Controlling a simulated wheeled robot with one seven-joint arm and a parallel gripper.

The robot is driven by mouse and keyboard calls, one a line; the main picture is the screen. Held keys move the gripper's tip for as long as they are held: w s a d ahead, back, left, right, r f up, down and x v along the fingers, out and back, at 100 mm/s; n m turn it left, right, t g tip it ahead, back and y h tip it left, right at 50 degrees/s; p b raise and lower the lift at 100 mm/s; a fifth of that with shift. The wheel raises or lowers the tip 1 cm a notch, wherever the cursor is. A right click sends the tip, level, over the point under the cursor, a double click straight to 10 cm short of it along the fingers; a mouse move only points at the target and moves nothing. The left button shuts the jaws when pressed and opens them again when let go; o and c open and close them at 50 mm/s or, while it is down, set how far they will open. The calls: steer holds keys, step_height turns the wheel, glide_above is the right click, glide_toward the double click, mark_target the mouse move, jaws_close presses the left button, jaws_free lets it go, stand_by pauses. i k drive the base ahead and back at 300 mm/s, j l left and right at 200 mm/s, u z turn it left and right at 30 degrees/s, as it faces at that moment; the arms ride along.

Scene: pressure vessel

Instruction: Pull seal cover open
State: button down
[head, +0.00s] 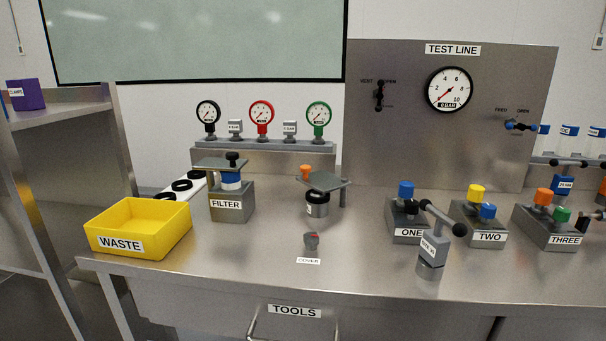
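No part is marked as a seal cover, so I cannot tell for certain which one it is. A flat grey plate (325,181) sits on a post at the middle of the bench, above a small dark-topped cylinder (317,206). An orange knob (306,171) shows at the plate's left back edge. Another flat plate with a black knob (232,158) lies over the blue-ringed filter block (231,203). My gripper is not in view.
A yellow WASTE bin (125,228) stands at the bench's left end. A lever tool (433,247) stands upright at front right, before blocks ONE (406,220) and TWO (480,222). A TOOLS drawer (294,311) is below. The bench front centre is mostly clear.

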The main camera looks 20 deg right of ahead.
mark_target(323, 181)
steer(key=i+j+u, duration=0.15)
steer(key=i, duration=0.35)
steer(key=i+u, duration=0.15)
steer(key=i, duration=0.4)
